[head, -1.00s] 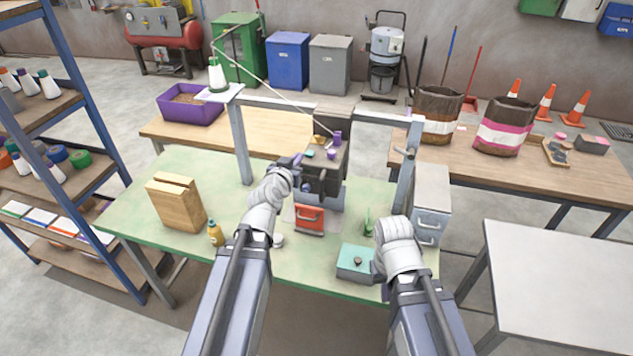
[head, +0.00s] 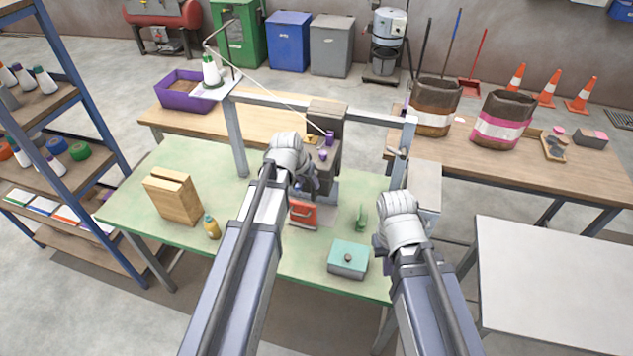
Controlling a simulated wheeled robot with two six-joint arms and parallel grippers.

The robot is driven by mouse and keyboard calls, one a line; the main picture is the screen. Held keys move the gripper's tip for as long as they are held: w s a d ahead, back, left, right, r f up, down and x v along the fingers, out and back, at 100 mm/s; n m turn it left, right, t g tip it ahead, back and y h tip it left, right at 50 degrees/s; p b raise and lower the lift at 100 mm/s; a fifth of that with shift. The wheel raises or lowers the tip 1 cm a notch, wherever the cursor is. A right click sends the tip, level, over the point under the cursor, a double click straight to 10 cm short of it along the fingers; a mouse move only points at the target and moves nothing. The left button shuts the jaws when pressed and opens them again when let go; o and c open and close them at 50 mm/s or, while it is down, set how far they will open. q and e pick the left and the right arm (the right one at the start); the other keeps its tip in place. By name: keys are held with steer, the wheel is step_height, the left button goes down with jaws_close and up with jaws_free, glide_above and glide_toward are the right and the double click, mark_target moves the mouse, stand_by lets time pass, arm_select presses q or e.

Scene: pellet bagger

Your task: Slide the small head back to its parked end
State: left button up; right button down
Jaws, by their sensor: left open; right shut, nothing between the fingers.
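The small head (head: 325,121) is a dark grey unit with purple knobs. It sits about midway along the grey crossbar (head: 275,104) over the green table (head: 285,262). A thin line runs to it from the white thread cone (head: 211,71) at the upper left. My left gripper (head: 306,184) is at the lower front of the head, open. My own wrist partly covers it, and I cannot tell whether it touches the head. My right gripper (head: 379,247) is shut and empty, low at the right, beside a teal-topped box (head: 347,262).
A red box (head: 303,215) stands below the head and a small green object (head: 361,217) to its right. A wooden block (head: 172,197) and a yellow bottle (head: 211,228) stand at the left. Frame posts (head: 236,140) flank the head. The front left tabletop is clear.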

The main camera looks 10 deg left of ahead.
mark_target(313, 198)
arm_select(q)
steer(key=shift+f+b, duration=0.45)
steer(key=shift+f, duration=0.05)
steer(key=b+x, duration=0.6)
steer(key=x, duration=0.1)
jaws_close()
stand_by(0.4)
stand_by(1.0)
